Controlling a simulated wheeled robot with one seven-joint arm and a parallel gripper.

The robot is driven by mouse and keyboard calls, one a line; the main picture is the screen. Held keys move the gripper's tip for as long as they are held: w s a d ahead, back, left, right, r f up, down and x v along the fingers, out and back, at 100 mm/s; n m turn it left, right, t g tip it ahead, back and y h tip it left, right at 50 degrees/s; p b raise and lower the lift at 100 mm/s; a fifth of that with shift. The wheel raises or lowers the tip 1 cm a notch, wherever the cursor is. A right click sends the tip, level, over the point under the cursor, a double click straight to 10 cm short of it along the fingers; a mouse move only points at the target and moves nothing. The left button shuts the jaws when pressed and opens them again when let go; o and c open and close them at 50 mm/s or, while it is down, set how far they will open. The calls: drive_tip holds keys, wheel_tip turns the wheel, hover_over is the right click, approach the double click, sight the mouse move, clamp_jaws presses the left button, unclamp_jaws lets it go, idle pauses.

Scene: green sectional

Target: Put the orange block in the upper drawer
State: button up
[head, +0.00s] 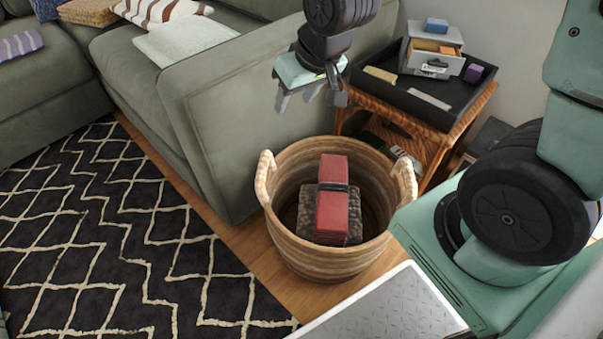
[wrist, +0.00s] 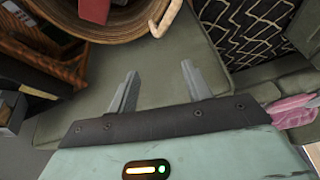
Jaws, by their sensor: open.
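The orange block (head: 447,50) is small and shows inside a pulled-out drawer (head: 436,66) of a small grey-white drawer unit (head: 405,52) in the head view. The unit stands on a black tray at the upper right. I cannot tell clearly whether this drawer is the upper one. My gripper (head: 310,97) is open and empty, left of the unit and in front of the sofa arm. In the wrist view my gripper (wrist: 160,70) has its fingers apart with nothing between them. The block and the drawer unit are not clearly seen there.
A blue block (head: 436,25) lies on the unit. A purple block (head: 473,73) stands on the black tray (head: 400,97), atop a wooden side table (head: 455,127). A wicker basket (head: 290,240) holding red and dark items stands below. The green sofa (head: 235,110) is left.

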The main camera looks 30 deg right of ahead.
drive_tip(key=s+a+r+n+g, duration=0.1)
drive_tip(key=s+a+n+g, duration=0.1)
drive_tip(key=s+a, duration=0.3)
drive_tip(key=s+a+r+n+g, duration=0.2)
drive_tip(key=s+a+n, duration=0.2)
drive_tip(key=s, duration=1)
drive_tip(key=shift+s+a+n+g+h, duration=0.25)
drive_tip(key=shift+a+n+g+h, duration=0.05)
drive_tip(key=shift+a, duration=0.35)
drive_tip(key=shift+r, duration=0.15)
